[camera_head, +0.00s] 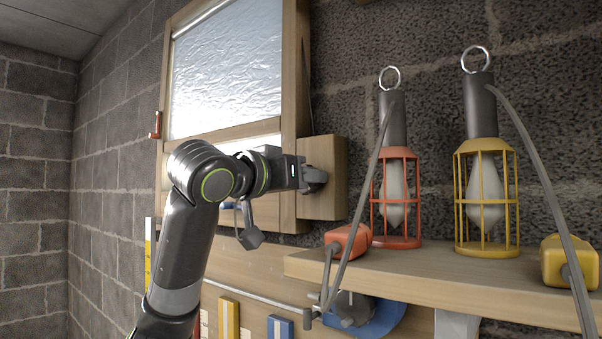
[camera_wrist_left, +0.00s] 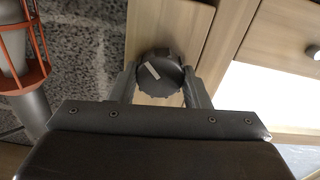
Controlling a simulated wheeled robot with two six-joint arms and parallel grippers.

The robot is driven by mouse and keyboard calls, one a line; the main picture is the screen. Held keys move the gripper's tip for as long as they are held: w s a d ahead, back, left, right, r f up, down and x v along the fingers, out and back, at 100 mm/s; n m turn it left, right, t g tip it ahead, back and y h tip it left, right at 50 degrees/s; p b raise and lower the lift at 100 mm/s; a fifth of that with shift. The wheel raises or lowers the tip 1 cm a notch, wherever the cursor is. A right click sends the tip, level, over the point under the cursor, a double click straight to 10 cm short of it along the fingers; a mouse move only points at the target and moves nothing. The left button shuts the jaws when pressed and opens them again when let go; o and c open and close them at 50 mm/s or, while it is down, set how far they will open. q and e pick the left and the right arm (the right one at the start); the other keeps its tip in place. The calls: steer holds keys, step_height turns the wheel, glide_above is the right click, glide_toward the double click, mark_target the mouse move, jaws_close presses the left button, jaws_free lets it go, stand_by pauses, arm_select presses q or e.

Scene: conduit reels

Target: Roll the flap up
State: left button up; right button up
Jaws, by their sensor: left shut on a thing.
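The flap (camera_head: 228,72) is a crinkled, silvery translucent sheet in a wooden frame (camera_head: 296,75). It covers most of the opening, with a wooden bar (camera_head: 225,132) across its lower edge and a bright gap below. A dark round knob (camera_wrist_left: 160,75) with a pale mark sits on a wooden block (camera_head: 335,178) at the frame's right side. My left gripper (camera_head: 312,178) is shut on the knob, with one finger on each side of it in the left wrist view (camera_wrist_left: 160,92). My right gripper is not in view.
An orange caged lamp (camera_head: 396,200) and a yellow caged lamp (camera_head: 486,200) stand on a wooden shelf (camera_head: 450,280) to the right, with grey cables hanging down. A blue reel (camera_head: 385,318) is below the shelf. A brick wall (camera_head: 110,170) is at left.

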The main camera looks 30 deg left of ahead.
arm_select(q)
steer(key=m+p, duration=0.4)
steer(key=m, duration=0.6)
steer(key=m+p, duration=0.5)
steer(key=m, duration=0.5)
steer(key=m+p, duration=0.4)
steer(key=m, duration=0.7)
steer(key=shift+f+p, duration=0.3)
steer(key=o, duration=1)
steer(key=shift+r, duration=0.1)
steer(key=shift+c, duration=0.2)
